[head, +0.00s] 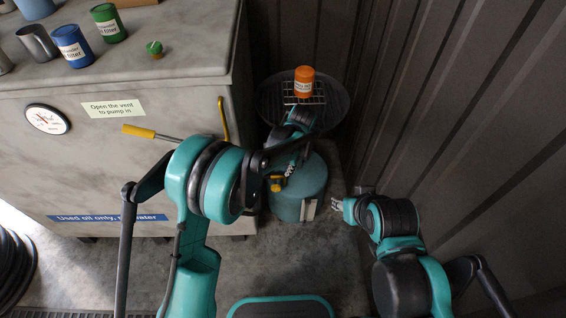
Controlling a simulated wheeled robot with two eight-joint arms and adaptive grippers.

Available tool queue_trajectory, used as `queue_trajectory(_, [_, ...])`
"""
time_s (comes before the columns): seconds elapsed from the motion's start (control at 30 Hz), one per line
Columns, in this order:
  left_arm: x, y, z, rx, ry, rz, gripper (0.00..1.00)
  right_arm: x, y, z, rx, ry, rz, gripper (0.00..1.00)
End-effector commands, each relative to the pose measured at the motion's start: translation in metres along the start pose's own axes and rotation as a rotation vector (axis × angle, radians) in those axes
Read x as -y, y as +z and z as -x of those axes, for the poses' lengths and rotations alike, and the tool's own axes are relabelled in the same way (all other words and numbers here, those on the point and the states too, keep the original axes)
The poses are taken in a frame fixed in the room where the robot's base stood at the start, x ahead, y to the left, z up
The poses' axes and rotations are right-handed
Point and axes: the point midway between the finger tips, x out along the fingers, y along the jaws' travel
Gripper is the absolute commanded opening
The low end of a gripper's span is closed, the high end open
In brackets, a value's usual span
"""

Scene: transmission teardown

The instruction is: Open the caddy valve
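The caddy is a teal drum (312,178) standing on the floor beside the grey tank, with a dark round drain pan (335,108) above it. A small yellow part (275,183), which looks like the valve handle, shows at the drum's left side, partly hidden by my arm. My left arm reaches across the drum, and my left gripper (288,170) appears to point down close to the yellow part. I cannot tell whether they touch or how its fingers stand. My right gripper (338,204) is right of the drum, apart from it; its fingers are too small to read.
An orange filter (304,82) stands on the pan's grate. The grey tank (100,180) is at left, with a yellow-handled lever (139,131) and a yellow rail (223,118). Blue (72,46) and green (108,23) cans stand on top. A corrugated wall (460,110) closes the right.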

Motion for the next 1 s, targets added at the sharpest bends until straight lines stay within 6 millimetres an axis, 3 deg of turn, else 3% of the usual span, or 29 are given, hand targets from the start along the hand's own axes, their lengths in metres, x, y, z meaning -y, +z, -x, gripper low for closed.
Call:
queue_trajectory(0.47, [0.005, 0.009, 0.012, -0.016, -0.004, 0.033, 0.36, 0.000, 0.000, 0.000, 0.000, 0.000, 0.000, 0.40])
queue_trajectory(0.57, [0.005, 0.008, 0.008, -0.019, -0.005, 0.044, 0.59, 0.000, 0.000, 0.000, 0.000, 0.000, 0.000, 0.40])
queue_trajectory(0.6, [0.007, 0.007, 0.003, -0.023, -0.007, 0.064, 0.59, 0.000, 0.000, 0.000, 0.000, 0.000, 0.000, 0.40])
queue_trajectory(0.67, [0.011, 0.002, -0.012, -0.037, -0.012, 0.119, 0.59, 0.000, -0.001, 0.001, 0.000, 0.000, 0.000, 0.40])
queue_trajectory(0.77, [0.019, -0.010, -0.054, -0.081, -0.023, 0.284, 0.59, 0.000, -0.003, 0.004, 0.000, 0.000, 0.000, 0.40])
queue_trajectory(1.0, [0.031, -0.024, -0.176, -0.227, -0.022, 0.788, 0.59, 0.000, -0.007, 0.009, 0.000, 0.000, 0.000, 0.40])
